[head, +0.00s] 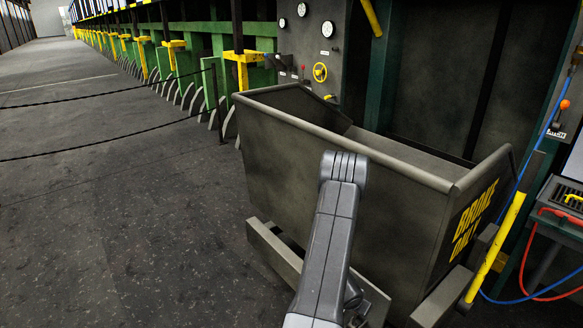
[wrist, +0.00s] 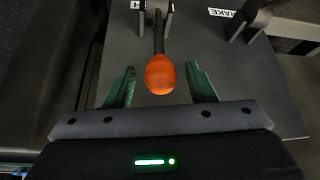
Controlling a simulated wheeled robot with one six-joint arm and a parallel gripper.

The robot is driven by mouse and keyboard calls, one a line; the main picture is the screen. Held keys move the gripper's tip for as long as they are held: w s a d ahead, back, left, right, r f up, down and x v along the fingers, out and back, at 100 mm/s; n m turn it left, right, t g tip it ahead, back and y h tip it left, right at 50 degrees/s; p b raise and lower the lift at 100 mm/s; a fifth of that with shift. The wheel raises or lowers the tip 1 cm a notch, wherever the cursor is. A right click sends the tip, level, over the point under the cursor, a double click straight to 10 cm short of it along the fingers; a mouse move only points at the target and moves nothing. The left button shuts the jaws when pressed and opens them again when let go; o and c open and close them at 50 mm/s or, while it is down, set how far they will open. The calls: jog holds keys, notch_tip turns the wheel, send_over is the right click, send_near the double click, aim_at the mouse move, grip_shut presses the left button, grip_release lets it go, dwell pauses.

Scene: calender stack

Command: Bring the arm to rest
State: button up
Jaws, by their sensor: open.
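My gripper (wrist: 160,68) shows in the wrist view with its two green fingers spread wide. An orange knob (wrist: 163,76) on a dark stem stands between the fingers, with a visible gap on either side. Nothing is gripped. In the head view my arm (head: 335,225) rises from the bottom middle to a bent joint in front of the bin, and my gripper is not seen there. An orange knob on a lever (head: 565,104) shows at the right edge of the head view. I cannot tell whether it is the same knob.
A dark metal bin (head: 340,150) with yellow lettering stands just beyond my arm. A red-and-blue-cabled cart (head: 562,212) is at right. Floor at left is open up to a rope barrier.

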jog(key=x, duration=0.3)
jog(key=shift+f, duration=0.15)
dwell(0.3)
